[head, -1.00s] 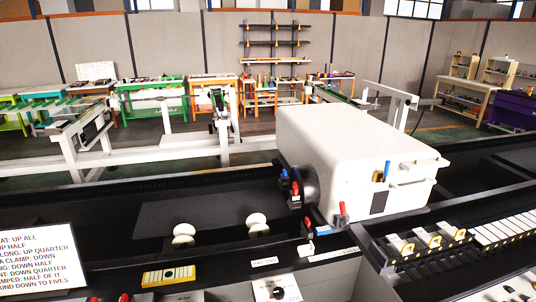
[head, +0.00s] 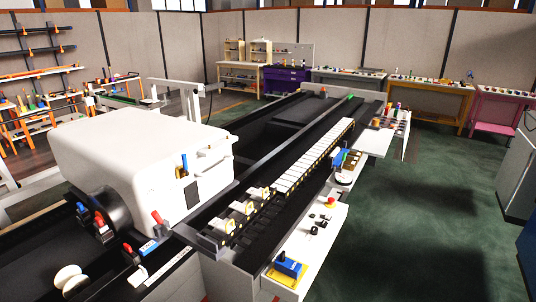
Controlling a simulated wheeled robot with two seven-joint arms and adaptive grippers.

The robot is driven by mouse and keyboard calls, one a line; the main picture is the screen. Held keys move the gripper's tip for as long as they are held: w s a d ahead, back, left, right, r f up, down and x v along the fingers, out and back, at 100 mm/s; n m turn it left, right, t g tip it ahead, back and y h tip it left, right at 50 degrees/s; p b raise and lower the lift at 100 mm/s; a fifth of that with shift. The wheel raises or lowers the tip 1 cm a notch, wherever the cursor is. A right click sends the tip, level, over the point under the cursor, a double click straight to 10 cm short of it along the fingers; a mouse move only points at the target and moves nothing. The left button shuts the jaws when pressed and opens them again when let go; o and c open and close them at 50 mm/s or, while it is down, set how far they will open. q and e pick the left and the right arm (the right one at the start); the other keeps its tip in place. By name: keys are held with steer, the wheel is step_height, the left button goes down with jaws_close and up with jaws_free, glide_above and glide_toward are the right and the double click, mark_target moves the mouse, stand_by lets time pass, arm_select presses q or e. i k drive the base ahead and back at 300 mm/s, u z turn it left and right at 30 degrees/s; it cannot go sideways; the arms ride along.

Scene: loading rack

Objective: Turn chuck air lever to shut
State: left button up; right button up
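A large white machine housing (head: 130,150) stands at the left, with a dark round chuck (head: 112,205) on its near left end. A blue-handled lever (head: 184,162) stands upright on the housing's right face. A red-handled lever (head: 156,217) leans at the housing's front lower edge, near a small blue label (head: 148,247). Smaller blue-tipped (head: 82,208) and red-tipped (head: 99,220) parts show at the chuck. I cannot read which lever is the chuck air lever. Neither of my grippers is in view.
A long dark bed with a row of white keys (head: 310,160) runs away to the right. A pale side shelf (head: 318,235) carries knobs and a blue-and-yellow item (head: 290,266). Green floor (head: 420,220) lies open at the right; workbenches (head: 430,95) line the back partitions.

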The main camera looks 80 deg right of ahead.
mark_target(185, 172)
steer(key=z, duration=1.9)
steer(key=i, duration=1)
